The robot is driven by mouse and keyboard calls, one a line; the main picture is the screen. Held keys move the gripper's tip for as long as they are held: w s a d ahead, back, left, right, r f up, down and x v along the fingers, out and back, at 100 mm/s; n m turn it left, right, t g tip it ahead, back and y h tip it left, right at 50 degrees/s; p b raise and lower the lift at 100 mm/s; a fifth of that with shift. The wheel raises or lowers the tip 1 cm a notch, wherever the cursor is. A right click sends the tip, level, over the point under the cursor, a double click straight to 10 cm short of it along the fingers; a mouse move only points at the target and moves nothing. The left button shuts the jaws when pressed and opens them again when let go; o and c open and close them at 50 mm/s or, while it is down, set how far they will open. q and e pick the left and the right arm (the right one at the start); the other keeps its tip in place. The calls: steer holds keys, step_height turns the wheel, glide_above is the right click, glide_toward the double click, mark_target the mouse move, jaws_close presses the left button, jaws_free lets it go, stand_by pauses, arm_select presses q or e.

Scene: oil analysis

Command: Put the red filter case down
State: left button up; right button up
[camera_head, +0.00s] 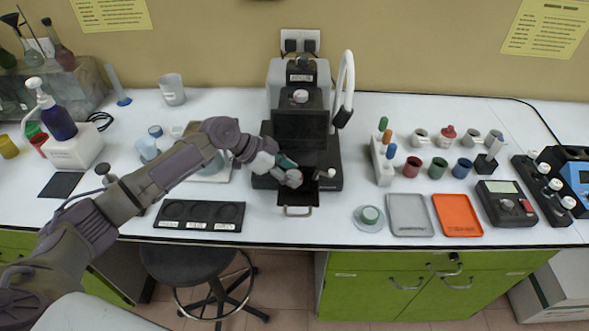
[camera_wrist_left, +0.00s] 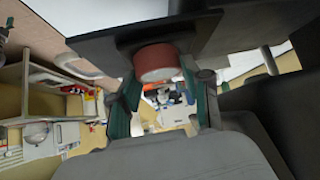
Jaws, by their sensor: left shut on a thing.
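My left gripper (camera_head: 289,172) reaches in from the left and sits at the front of the black-and-grey analyser (camera_head: 301,125), low over its dark base. In the left wrist view, the red filter case (camera_wrist_left: 157,62) shows as a short red cylinder between my left gripper's green-edged fingers (camera_wrist_left: 162,105). The gripper is shut on it. The case is close to a dark flat surface (camera_wrist_left: 205,35); I cannot tell whether they touch. In the head view the case is hidden by the gripper. My right gripper is not in view.
A black three-place holder (camera_head: 199,215) lies left of the analyser. A dark tray with a handle (camera_head: 297,211) juts out in front. To the right are a grey tray (camera_head: 409,215), an orange tray (camera_head: 458,215) and several coloured cups. A stool (camera_head: 188,263) stands below the bench edge.

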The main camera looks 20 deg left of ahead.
arm_select(q)
steer(key=shift+w+d+r, duration=0.15)
steer(key=shift+w+d, duration=0.25)
steer(key=shift+d, duration=0.35)
steer(key=shift+a+f+p, duration=0.1)
steer(key=shift+f+p, duration=0.15)
steer(key=shift+p, duration=0.3)
steer(key=shift+f, duration=0.2)
steer(key=o, duration=0.7)
steer(key=shift+o, duration=0.2)
steer(key=shift+s+a+b, duration=0.1)
steer(key=shift+a+b, duration=0.05)
steer(key=shift+b, duration=0.15)
steer(key=s+a+b, duration=0.4)
steer(key=s+a, duration=0.1)
steer(key=a, duration=0.6)
steer(key=shift+s+a+r, duration=0.15)
steer(key=shift+s+r, duration=0.25)
steer(key=shift+r, duration=0.05)
